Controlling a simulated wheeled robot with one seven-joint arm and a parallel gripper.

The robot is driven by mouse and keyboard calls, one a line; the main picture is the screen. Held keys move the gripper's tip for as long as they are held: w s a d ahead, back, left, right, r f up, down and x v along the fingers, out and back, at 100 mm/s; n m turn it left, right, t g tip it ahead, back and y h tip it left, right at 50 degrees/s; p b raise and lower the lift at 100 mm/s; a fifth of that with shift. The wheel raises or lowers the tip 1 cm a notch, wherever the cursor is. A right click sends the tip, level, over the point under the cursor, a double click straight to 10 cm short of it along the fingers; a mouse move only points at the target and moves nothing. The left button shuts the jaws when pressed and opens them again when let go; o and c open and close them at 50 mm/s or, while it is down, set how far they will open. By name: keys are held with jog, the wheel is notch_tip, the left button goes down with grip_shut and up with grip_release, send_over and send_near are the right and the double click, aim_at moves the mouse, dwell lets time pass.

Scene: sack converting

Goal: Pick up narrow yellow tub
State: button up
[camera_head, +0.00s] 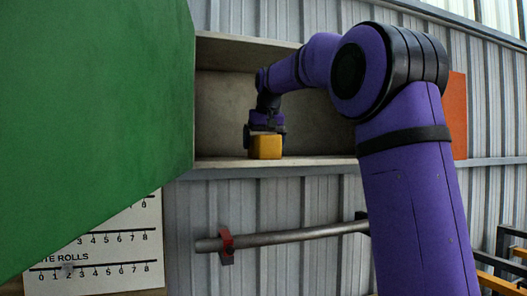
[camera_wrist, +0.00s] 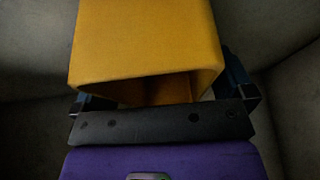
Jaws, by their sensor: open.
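The narrow yellow tub (camera_head: 265,147) stands near the front edge of a shelf in a shallow wall cabinet in the head view. In the wrist view the tub (camera_wrist: 147,45) fills the upper middle, with its dark hollow opening facing the gripper. My gripper (camera_head: 265,135) is at the tub, reaching in from above. In the wrist view my gripper (camera_wrist: 170,95) is open, with one blue-black finger to the left of the tub and one to the right. The fingertips are partly hidden, and I cannot tell whether either finger touches the tub.
The cabinet shelf (camera_head: 215,163) has a back wall and a top panel close around my arm. A large green panel (camera_head: 95,110) blocks the left. A metal rail (camera_head: 290,237) with a red clamp (camera_head: 227,244) runs below. An orange panel (camera_head: 458,115) stands right.

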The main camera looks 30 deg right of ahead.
jog(key=shift+f, duration=0.25)
dwell(0.5)
jog(key=c, duration=1)
jog(key=shift+o, duration=0.2)
